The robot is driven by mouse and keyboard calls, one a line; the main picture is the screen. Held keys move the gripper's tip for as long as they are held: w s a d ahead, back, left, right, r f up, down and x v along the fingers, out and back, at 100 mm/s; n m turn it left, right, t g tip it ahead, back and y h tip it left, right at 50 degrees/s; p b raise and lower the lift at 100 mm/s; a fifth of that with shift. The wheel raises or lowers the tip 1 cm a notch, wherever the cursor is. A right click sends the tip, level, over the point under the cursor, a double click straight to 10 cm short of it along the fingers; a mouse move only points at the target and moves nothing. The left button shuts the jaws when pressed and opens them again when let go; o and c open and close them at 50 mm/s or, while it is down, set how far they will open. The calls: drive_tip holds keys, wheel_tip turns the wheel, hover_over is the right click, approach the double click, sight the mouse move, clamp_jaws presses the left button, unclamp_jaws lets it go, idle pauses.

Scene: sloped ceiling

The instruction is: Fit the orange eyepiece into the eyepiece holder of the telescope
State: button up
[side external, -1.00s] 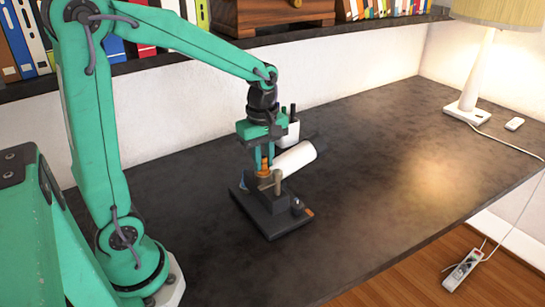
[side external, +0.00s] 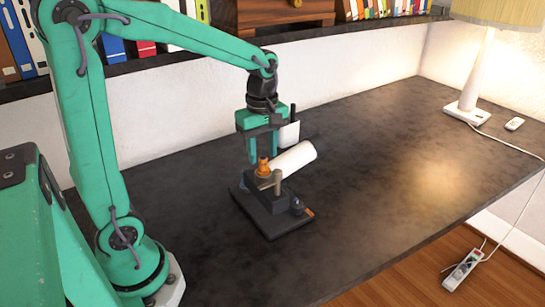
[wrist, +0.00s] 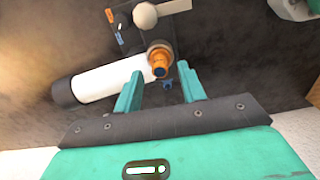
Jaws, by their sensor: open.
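The orange eyepiece (side external: 263,167) stands upright at the near end of the white telescope tube (side external: 296,158), seated at the eyepiece holder as far as the side view shows. In the wrist view the orange eyepiece (wrist: 159,60) shows its dark top, with an orange ring around its lower part. The telescope tube (wrist: 100,82) runs to the left there. The holder itself is mostly hidden under the eyepiece. My gripper (side external: 264,156) is above the eyepiece, open and empty. In the wrist view its two fingers (wrist: 157,84) are apart, with the eyepiece beyond their tips, not between them.
The telescope stands on a dark base (side external: 275,220) on the dark desk (side external: 390,170). A white lamp (side external: 470,95) and a small white object (side external: 514,124) are at the far right. A book shelf runs along the back. The desk's right half is clear.

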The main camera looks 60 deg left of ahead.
sight(263, 158)
wheel_tip(263, 158, up, 10)
drive_tip(key=shift+f, duration=0.2)
drive_tip(key=shift+s, duration=0.1)
idle(0.7)
drive_tip(key=s+d+f+m+t, duration=0.2)
drive_tip(key=s+m, duration=0.4)
drive_tip(key=m, duration=0.2)
drive_tip(key=s+d+f+m+t, duration=0.2)
drive_tip(key=s+m, duration=0.3)
drive_tip(key=m, duration=0.4)
drive_tip(key=shift+s+d+m+t, duration=0.3)
drive_tip(key=shift+s+d+t, duration=0.1)
drive_tip(key=shift+t, duration=0.4)
drive_tip(key=shift+o, duration=0.3)
